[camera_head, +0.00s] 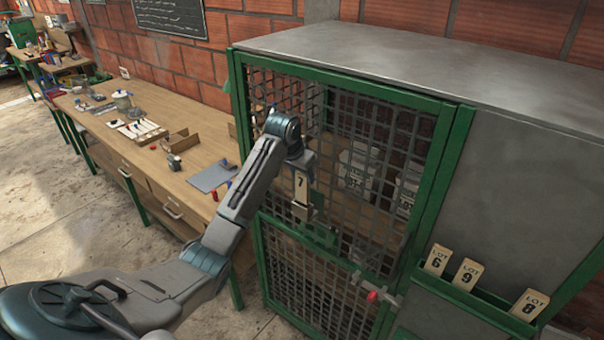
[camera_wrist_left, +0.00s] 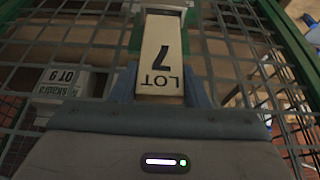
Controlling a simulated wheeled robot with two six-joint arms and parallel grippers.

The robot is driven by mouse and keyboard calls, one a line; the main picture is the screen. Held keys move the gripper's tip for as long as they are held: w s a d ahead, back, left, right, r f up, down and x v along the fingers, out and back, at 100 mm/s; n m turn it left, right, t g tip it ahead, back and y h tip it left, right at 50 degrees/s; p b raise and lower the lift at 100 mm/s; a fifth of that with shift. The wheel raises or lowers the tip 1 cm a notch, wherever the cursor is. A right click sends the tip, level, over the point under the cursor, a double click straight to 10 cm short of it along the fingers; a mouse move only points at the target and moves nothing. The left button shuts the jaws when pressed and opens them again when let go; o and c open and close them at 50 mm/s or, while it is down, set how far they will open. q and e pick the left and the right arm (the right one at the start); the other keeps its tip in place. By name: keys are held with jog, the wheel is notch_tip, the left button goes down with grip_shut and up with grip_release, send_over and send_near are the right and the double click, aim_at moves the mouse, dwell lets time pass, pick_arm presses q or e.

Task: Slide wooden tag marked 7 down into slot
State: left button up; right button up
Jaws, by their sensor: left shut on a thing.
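The wooden tag marked 7 (camera_head: 300,186) is upright in front of the green mesh door, with its number facing out. My left gripper (camera_head: 302,163) is shut on its upper part. In the left wrist view the tag (camera_wrist_left: 161,52) shows upside down, reading LOT 7, between the fingers of my left gripper (camera_wrist_left: 162,88). A small metal slot holder (camera_head: 302,211) is at the tag's lower end, and it also shows at the top of the left wrist view (camera_wrist_left: 166,5). I cannot tell how far the tag's end is inside it. My right gripper is not in view.
A green rack (camera_head: 470,297) on the cabinet's right side holds tags 6 (camera_head: 437,260), 9 (camera_head: 467,274) and 8 (camera_head: 529,304). A red-tipped latch (camera_head: 372,296) sticks out low on the door. A workbench (camera_head: 205,165) with small items stands left.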

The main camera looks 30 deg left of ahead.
aim_at(301, 185)
pick_arm(q)
jog(key=shift+f, duration=0.45)
jog(key=shift+f, duration=0.5)
jog(key=shift+f, duration=0.1)
dwell(0.4)
jog(key=shift+f, duration=0.7)
jog(key=shift+f, duration=0.2)
jog(key=shift+f, duration=0.65)
dwell(0.3)
jog(key=o, duration=1.1)
jog(key=shift+c, duration=0.2)
